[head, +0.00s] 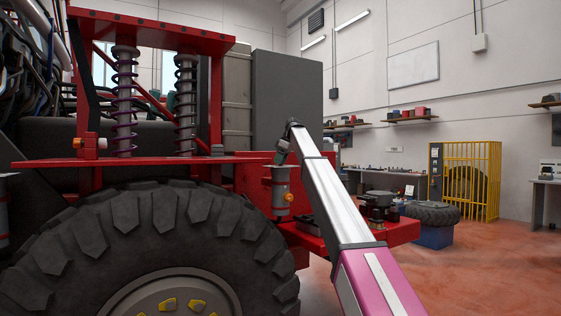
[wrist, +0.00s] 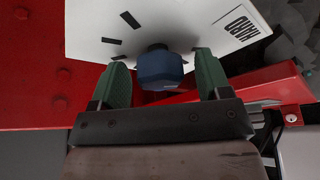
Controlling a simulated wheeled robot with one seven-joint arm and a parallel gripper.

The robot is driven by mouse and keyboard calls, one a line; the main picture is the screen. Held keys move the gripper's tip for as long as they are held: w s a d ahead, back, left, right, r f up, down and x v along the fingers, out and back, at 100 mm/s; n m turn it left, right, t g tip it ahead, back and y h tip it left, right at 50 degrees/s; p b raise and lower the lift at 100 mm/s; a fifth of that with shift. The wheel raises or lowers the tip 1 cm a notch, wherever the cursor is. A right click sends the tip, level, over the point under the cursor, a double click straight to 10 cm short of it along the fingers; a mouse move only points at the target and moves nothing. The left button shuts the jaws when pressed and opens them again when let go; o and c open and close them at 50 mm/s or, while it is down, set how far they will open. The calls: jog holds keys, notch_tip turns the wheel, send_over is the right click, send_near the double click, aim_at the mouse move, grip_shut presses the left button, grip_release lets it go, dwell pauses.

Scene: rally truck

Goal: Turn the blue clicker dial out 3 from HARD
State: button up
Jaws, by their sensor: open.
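The blue clicker dial (wrist: 160,69) shows in the wrist view, a faceted knob on a dark stem in front of a white plate (wrist: 95,28). The plate has black marks and the word HARD, turned on its side, at its upper right. My gripper (wrist: 158,72) is open, with one green finger on each side of the dial. Gaps show between the fingers and the dial. In the head view my arm reaches toward the red truck's rear, and my gripper and the dial cannot be made out there.
The red truck (head: 255,205) with its big black tyre (head: 140,230) fills the left. A grey cylinder with an orange knob (head: 281,190) stands near my arm. In the wrist view a red beam (wrist: 265,88) runs close by my right finger. Open floor (head: 480,270) lies to the right.

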jog(key=c, duration=0.9)
jog(key=shift+c, duration=0.2)
